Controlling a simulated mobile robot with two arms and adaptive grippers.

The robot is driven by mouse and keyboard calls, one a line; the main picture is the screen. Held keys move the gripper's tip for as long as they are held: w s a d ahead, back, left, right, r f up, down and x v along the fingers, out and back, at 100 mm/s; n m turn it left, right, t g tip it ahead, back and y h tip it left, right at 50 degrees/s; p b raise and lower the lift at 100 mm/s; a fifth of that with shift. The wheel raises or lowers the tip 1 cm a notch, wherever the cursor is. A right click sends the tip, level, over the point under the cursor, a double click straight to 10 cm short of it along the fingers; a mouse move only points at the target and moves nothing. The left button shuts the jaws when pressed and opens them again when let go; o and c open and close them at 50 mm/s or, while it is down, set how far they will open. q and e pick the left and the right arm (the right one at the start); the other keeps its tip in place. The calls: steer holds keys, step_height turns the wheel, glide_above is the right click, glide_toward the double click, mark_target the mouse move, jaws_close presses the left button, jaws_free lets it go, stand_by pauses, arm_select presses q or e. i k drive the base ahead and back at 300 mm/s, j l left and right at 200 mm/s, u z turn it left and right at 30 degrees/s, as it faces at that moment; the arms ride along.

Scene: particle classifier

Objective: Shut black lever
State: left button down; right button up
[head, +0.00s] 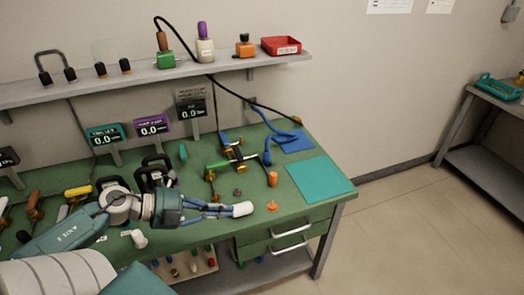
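My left gripper (243,209) reaches in from the left over the green workbench (255,222). My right gripper is not in view.
An orange knob (272,206) lies right of the fingertips.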

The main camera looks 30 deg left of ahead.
mark_target(237, 152)
steer(key=z, duration=0.5)
steer(key=j+z, duration=0.15)
steer(key=z, duration=0.35)
steer(key=j+z, duration=0.1)
steer(key=z, duration=0.35)
steer(key=j+z, duration=0.1)
steer(key=z, duration=0.9)
steer(key=j+z, duration=0.1)
steer(key=z, duration=0.4)
steer(key=k+z, duration=0.1)
steer(key=z, duration=0.35)
steer(key=k+j, duration=0.15)
steer(key=k+u, duration=0.1)
steer(key=u, duration=0.35)
steer(key=j+u, duration=0.1)
steer(key=u, duration=0.35)
steer(key=k+j+u, duration=0.1)
steer(key=u, duration=0.35)
steer(key=j+u, duration=0.15)
steer(key=u, duration=0.3)
steer(key=j+u, duration=0.15)
steer(key=u, duration=0.3)
steer(key=j+u, duration=0.15)
steer(key=u, duration=0.3)
steer(key=j+u, duration=0.15)
steer(key=u, duration=0.25)
steer(key=j+u, duration=0.1)
steer(key=u, duration=0.35)
